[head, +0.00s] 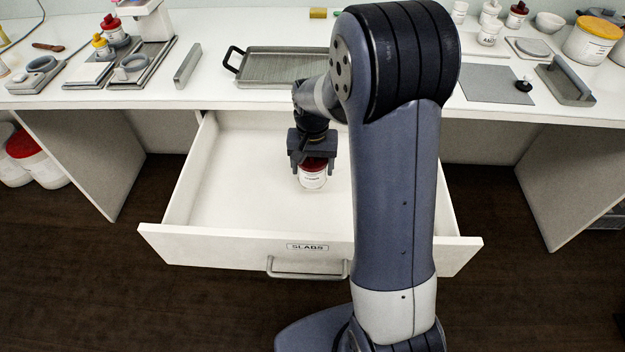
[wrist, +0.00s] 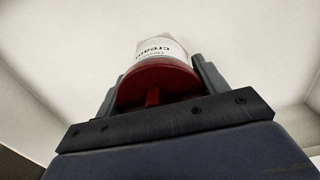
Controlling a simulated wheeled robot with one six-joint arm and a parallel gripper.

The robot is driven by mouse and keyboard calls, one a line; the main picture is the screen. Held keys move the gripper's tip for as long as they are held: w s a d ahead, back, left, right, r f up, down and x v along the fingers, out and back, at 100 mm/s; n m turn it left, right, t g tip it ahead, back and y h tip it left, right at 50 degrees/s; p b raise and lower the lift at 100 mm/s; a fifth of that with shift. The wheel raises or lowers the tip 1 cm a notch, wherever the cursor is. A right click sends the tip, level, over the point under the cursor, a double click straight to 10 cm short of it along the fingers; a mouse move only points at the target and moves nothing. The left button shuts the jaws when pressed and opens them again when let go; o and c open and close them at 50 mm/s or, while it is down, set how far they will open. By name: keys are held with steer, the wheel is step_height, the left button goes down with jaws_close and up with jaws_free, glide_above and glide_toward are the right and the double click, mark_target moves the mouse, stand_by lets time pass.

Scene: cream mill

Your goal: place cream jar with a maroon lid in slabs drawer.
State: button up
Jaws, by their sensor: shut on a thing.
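The cream jar (head: 312,180) is white with a printed label and a maroon lid (head: 314,163). It is inside the open slabs drawer (head: 225,200), near the drawer's middle. My gripper (head: 313,168) points down and is shut on the jar at its lid. In the wrist view the maroon lid (wrist: 158,84) sits between the two fingers, with the white jar body (wrist: 162,48) beyond it. The jar looks upright. I cannot tell whether its base touches the drawer floor. The drawer front carries a "SLABS" label (head: 307,247) and a handle (head: 306,269).
The drawer is otherwise empty where I see it; my arm hides part of its right side. Above it, the white counter (head: 215,95) holds a black-handled tray (head: 275,66), a grey slab (head: 188,64), a board (head: 497,86) and several jars. Cabinet panels (head: 75,155) stand on either side.

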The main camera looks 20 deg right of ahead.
mark_target(313, 177)
steer(key=shift+f, duration=2.35)
steer(key=shift+f, duration=0.15)
steer(key=o, duration=1)
steer(key=shift+o, duration=0.2)
step_height(313, 177, up, 12)
steer(key=shift+r+p, duration=0.2)
steer(key=shift+p, duration=0.1)
